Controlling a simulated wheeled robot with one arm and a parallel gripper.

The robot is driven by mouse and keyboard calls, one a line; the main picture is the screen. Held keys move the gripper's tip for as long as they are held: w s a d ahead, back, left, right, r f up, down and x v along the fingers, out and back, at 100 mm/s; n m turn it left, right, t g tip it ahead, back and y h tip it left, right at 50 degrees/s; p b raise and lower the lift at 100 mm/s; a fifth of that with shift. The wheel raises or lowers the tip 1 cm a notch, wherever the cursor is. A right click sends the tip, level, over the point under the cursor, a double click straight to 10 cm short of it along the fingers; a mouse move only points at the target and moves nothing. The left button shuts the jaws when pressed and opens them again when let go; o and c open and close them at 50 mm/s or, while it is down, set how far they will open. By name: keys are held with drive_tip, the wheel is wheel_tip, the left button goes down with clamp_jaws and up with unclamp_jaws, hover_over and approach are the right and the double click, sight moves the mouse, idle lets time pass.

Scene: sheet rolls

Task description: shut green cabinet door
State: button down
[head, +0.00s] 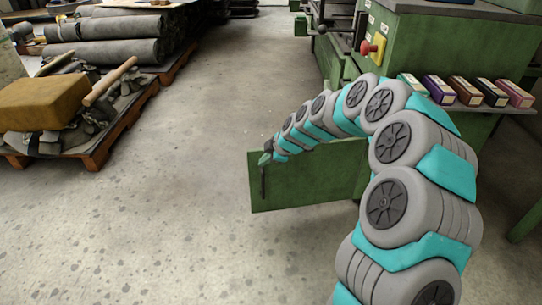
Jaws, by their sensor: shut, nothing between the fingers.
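The green cabinet door (310,180) stands open, swung out to the left from the green machine cabinet (425,65) at the right. It has a dark vertical handle near its free left edge. My gripper (265,158) is at the door's upper left corner, close to the top of the handle. It is small in the picture and looks shut, with nothing held. I cannot tell whether it touches the door. My arm reaches in from the lower right and hides the door's hinge side and part of the cabinet.
Several small boxes (468,91) line a shelf on the machine, right of my arm. A red button on a yellow box (374,46) is above. Pallets with dark rolls (105,50) and a brown block (42,102) stand at the left. The concrete floor (190,200) between is clear.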

sight(255, 159)
drive_tip(key=shift+w+a+f, duration=0.1)
drive_tip(key=shift+w+a, duration=0.05)
drive_tip(key=shift+w, duration=0.5)
drive_tip(key=shift+w+a+f, duration=0.1)
drive_tip(key=shift+w+a, duration=0.1)
drive_tip(key=shift+w, duration=0.5)
drive_tip(key=shift+w+a+f, duration=0.1)
drive_tip(key=shift+w+a, duration=0.05)
drive_tip(key=shift+w, duration=0.5)
